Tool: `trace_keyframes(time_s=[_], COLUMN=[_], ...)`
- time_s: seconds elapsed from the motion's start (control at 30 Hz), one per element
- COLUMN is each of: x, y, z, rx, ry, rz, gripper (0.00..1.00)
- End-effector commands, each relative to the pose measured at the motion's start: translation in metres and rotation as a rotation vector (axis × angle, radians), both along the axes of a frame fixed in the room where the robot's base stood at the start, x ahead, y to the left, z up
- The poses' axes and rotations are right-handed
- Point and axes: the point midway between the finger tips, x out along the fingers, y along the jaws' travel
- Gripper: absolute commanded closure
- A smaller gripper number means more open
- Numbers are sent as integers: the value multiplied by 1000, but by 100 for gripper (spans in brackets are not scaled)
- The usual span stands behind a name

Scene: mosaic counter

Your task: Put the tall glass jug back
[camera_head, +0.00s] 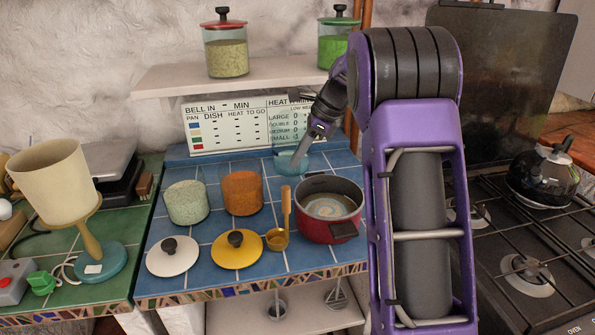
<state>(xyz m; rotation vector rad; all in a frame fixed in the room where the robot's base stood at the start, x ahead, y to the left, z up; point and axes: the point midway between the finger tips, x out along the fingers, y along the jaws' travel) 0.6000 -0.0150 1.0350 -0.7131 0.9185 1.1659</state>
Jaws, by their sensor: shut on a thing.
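The tall glass jug (284,164) is a clear, bluish vessel at the back of the blue tiled counter, in front of the white chart board. It looks upright. My gripper (301,152) reaches down to it from the upper right and is shut on it, near its upper part. The fingertips are small and partly lost against the glass. I cannot tell whether the jug's base touches the tiles.
A red pot (330,229) stands in front of the jug. Jars of pale (187,203) and orange (242,194) contents stand left. A ladle (283,225), a white lid (173,257) and a yellow lid (237,250) lie forward. A shelf (165,81) holds jars above.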

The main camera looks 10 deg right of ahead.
Motion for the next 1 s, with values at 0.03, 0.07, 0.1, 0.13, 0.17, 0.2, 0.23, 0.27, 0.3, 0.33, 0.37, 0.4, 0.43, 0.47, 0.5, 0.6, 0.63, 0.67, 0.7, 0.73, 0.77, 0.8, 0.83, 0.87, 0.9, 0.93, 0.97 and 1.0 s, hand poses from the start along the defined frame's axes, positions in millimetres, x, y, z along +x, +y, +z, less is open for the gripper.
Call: trace_keyframes(time_s=[0.03, 0.07, 0.1, 0.13, 0.17, 0.2, 0.23, 0.27, 0.3, 0.33, 0.37, 0.4, 0.43, 0.47, 0.5, 0.6, 0.63, 0.67, 0.7, 0.73, 0.77, 0.8, 0.83, 0.87, 0.9, 0.93, 0.97, 1.0], x=[-1, -1, 0, 0, 0, 0, 0, 0, 0, 0, 0, 0, 0, 0, 0, 0, -1, 0, 0, -1, -1, -1, -1, -1, -1, -1, -1, 0], y=[0, 0, 0, 0, 0, 0, 0, 0, 0, 0, 0, 0, 0, 0, 0, 0, 0, 0, 0, 0, 0, 0, 0, 0, 0, 0, 0, 0], z=[-10, -15, -22, -27, -31, -35, -36, -37, -36, -36, -36, -36, -36, -36, -36, -39, -40, -40, -40, -40, -40, -40, -40, -40, -40, -40, -40, -40], rx=[2, 2, 1, 1, 2, 1, 1, 1, 1, 1, 1, 1, 1, 1, 1, 1, 1, 1, 1, 1, 1, 1, 1, 1, 1, 1, 1, 1], ry=[2, 2, 1, 1, 2, 1, 0, -2, -2, -2, -2, -2, -2, -2, -2, -1, 2, 2, 2, 2, 2, 2, 2, 2, 2, 2, 2, 2], rz=[0, 0, 0, 0, 0, 0, 0, 0, 0, 0, 0, 0, 0, 0, 0, 1, 0, 0, 0, 0, 0, 0, 0, 0, 0, 0, 0, 0], gripper=[100, 100, 100, 100, 100, 100, 100, 100, 100, 100, 100, 100, 100, 100, 100, 100, 82, 77, 70, 64, 59, 56, 56, 56, 56, 56, 56, 56])
